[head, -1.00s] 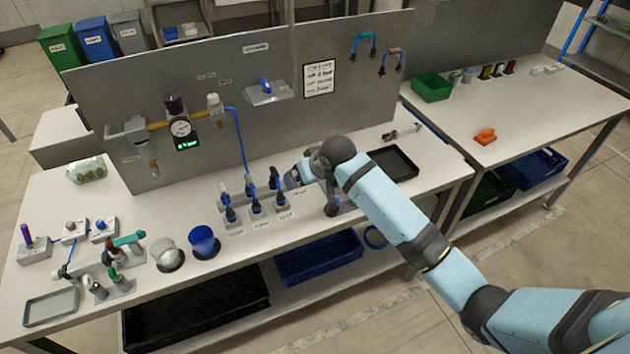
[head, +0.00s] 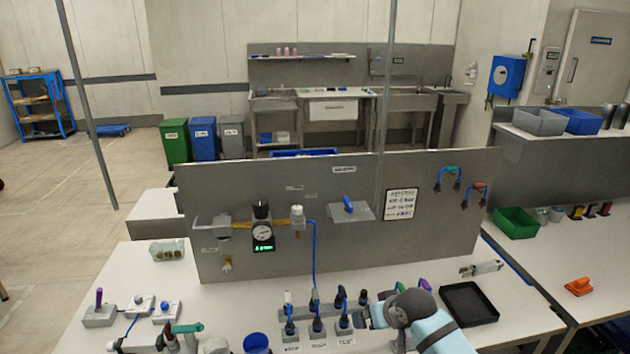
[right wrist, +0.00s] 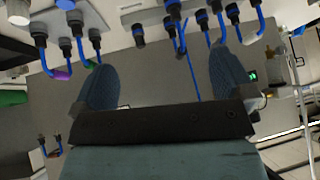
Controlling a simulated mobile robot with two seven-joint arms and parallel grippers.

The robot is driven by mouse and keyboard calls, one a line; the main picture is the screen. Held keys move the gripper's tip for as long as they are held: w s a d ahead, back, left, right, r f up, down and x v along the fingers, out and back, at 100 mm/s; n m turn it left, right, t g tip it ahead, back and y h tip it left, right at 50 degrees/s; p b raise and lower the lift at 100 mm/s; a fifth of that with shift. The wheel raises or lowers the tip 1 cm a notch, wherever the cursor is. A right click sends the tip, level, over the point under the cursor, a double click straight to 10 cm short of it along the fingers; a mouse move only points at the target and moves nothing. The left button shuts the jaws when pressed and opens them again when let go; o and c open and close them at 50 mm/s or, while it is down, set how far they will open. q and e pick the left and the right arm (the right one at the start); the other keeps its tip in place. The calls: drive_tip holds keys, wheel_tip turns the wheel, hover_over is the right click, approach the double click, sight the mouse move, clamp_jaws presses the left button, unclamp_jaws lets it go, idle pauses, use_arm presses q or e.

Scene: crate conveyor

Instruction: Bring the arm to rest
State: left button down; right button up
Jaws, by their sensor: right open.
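My right arm comes in from the lower right of the head view, its gripper (head: 366,318) close to the right end of a row of blue-hosed connectors (head: 317,325). Part of the gripper is hidden by its own wrist. In the right wrist view the two dark fingers of this gripper (right wrist: 164,72) stand wide apart with nothing between their tips. Several connectors with blue hoses (right wrist: 172,15) show beyond the tips; I cannot tell whether any touch.
A grey panel with a gauge (head: 262,233) stands behind the connectors. A black tray (head: 469,303) lies right of my arm, and a blue cup (head: 256,343) stands to the left.

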drive_tip(key=s+f+t, duration=0.2)
drive_tip(key=s+f, duration=0.9)
drive_tip(key=s, duration=0.3)
drive_tip(key=s+d+f+n+t, duration=0.1)
drive_tip(key=s+f+t, duration=0.1)
drive_tip(key=s, duration=1.5)
drive_tip(key=shift+d+f, duration=0.2)
drive_tip(key=shift+d, duration=0.05)
